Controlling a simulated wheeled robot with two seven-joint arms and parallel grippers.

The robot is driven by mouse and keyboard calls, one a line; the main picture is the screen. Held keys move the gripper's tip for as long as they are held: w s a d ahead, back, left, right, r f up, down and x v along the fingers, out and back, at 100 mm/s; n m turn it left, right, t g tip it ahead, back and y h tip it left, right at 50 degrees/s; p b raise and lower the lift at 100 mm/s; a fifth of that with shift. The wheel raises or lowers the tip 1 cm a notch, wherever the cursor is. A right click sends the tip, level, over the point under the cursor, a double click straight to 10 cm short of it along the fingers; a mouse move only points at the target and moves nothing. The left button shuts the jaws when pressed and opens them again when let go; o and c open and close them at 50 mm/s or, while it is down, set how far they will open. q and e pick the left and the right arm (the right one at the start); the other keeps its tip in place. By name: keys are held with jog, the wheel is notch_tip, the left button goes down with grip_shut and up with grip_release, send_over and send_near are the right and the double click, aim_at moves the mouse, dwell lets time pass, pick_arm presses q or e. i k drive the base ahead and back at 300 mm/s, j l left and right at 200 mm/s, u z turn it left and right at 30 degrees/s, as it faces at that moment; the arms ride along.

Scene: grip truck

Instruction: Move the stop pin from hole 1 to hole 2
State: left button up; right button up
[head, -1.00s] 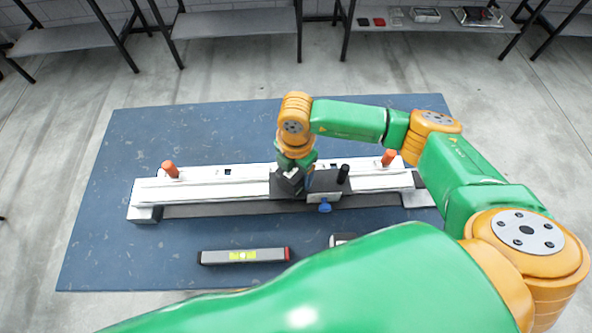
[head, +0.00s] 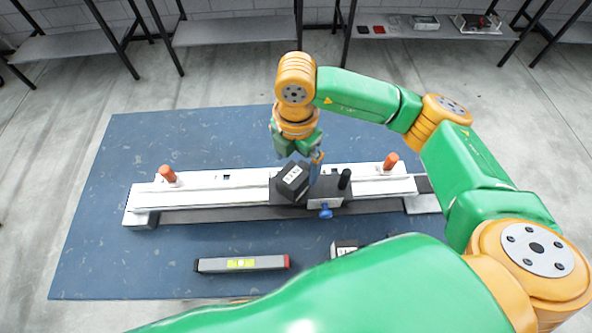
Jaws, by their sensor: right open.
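A long white rail (head: 215,186) lies across the blue mat, with an orange peg upright near its left end (head: 168,174) and another near its right end (head: 390,161). I cannot tell which peg, if either, is the stop pin, and no hole numbers are readable. A dark carriage (head: 325,190) sits on the rail, with a black knob (head: 344,179), a blue thumbscrew (head: 326,211) and a tilted black block (head: 293,181) with a white label. My right gripper (head: 303,158) is open above and behind the carriage; its fingertips are partly hidden. My left gripper is out of view.
A spirit level (head: 242,264) lies on the blue mat (head: 120,258) in front of the rail. A small dark and white object (head: 344,247) is partly covered by my arm. Grey shelves (head: 235,27) stand at the back. The mat's left side is clear.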

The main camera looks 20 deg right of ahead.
aim_at(165, 171)
jog(key=k, duration=1.5)
